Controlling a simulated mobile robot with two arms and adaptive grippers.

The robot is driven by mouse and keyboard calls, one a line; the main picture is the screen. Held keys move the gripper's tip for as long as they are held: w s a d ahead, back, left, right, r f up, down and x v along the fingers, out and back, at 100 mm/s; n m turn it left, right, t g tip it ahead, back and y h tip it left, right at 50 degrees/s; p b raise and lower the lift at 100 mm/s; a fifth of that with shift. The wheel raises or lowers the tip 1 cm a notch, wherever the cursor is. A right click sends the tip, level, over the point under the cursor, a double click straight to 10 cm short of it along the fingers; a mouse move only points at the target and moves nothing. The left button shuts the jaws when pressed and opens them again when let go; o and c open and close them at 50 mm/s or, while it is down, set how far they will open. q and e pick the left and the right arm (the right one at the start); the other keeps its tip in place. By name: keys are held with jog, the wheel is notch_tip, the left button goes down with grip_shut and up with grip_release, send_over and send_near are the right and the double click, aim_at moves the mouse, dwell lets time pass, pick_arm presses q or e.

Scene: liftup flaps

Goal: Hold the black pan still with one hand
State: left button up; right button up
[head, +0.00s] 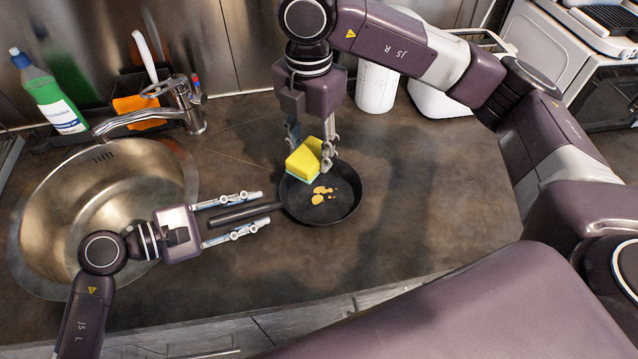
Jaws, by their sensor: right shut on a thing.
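The black pan (343,209) lies on the dark counter, its handle (246,212) pointing left. Yellow-orange stains (322,195) show on its inner bottom. My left gripper (266,209) is open, with one finger on each side of the handle; I see a gap between the fingers and the handle. My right gripper (311,155) comes down from above and is shut on a yellow sponge (303,162) with a light green underside. The sponge is over the pan's upper left part; I cannot tell if it touches the pan.
A round metal sink (75,215) with a tap (165,112) is at the left. A green bottle (48,93) stands behind it. A white canister (375,88) stands at the back. The counter right of the pan is clear.

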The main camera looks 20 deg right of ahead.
aim_at(209, 222)
pick_arm(q)
jog(key=shift+o, duration=0.2)
jog(key=shift+a, duration=0.1)
jog(key=shift+v, duration=3.9)
jog(key=shift+a, duration=0.15)
pick_arm(e)
jog(key=shift+a, duration=0.1)
